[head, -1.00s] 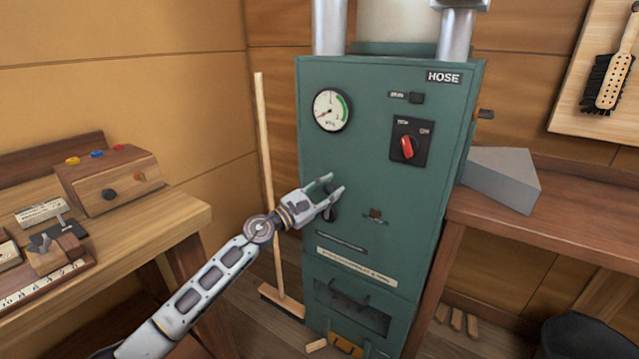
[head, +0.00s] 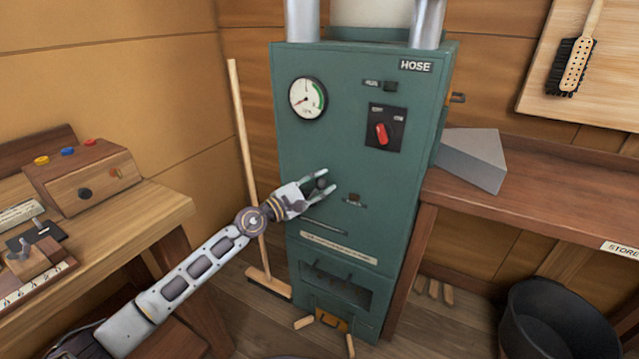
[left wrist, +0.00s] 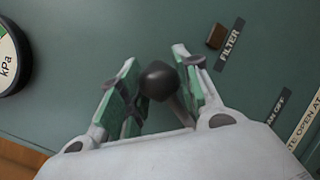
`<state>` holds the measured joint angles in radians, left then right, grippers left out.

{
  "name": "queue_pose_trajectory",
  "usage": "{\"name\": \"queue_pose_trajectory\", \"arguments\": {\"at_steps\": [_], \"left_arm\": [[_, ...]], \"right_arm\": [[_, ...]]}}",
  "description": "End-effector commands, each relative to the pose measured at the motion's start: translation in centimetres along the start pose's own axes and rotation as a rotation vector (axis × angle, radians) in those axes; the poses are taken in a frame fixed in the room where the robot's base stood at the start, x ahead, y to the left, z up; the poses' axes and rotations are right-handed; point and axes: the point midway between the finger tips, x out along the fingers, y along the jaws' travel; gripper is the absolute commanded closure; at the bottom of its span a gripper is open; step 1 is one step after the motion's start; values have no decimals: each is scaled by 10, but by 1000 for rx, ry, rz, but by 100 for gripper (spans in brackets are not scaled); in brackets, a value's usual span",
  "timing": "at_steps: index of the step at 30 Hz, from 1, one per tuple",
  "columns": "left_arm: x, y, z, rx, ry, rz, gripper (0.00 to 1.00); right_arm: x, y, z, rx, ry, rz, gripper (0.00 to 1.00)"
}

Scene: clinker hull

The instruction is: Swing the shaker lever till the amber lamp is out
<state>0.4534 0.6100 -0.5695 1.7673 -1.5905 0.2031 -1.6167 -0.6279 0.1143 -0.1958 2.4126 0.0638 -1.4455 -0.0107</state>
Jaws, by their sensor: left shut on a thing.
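The green cabinet (head: 350,110) stands in the middle of the head view. My left gripper (head: 323,184) is at its front, shut on the dark round lever knob (head: 320,184). In the left wrist view the knob (left wrist: 158,80) sits between the green-padded fingers, with part of its stem showing below it. A small brown block (left wrist: 214,37) sits beside the FILTER label, and it shows in the head view (head: 354,199) to the right of the gripper. No amber glow shows; I cannot tell whether this block is the lamp. My right gripper is out of view.
A round gauge (head: 308,98) and a red switch (head: 382,133) are higher on the cabinet. A broom (head: 244,150) leans at its left. A workbench (head: 150,215) is at left, a wooden counter (head: 520,205) at right, and a dark bucket (head: 560,320) at lower right.

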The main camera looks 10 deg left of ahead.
Motion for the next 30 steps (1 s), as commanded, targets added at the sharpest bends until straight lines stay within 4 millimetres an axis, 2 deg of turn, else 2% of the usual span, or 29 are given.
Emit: {"name": "queue_pose_trajectory", "arguments": {"at_steps": [4,5,9,10,23,30], "left_arm": [[0,-4,0,0,0,-7,100],[0,-4,0,0,0,-7,64],[0,-4,0,-1,0,-6,46],[0,-3,0,-1,0,-6,44],[-2,-2,0,-1,0,-3,44],[-15,-2,-1,0,2,-3,44]], "right_arm": [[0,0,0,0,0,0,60],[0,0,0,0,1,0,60],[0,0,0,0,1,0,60],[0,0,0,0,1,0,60],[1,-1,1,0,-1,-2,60],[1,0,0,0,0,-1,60]]}}
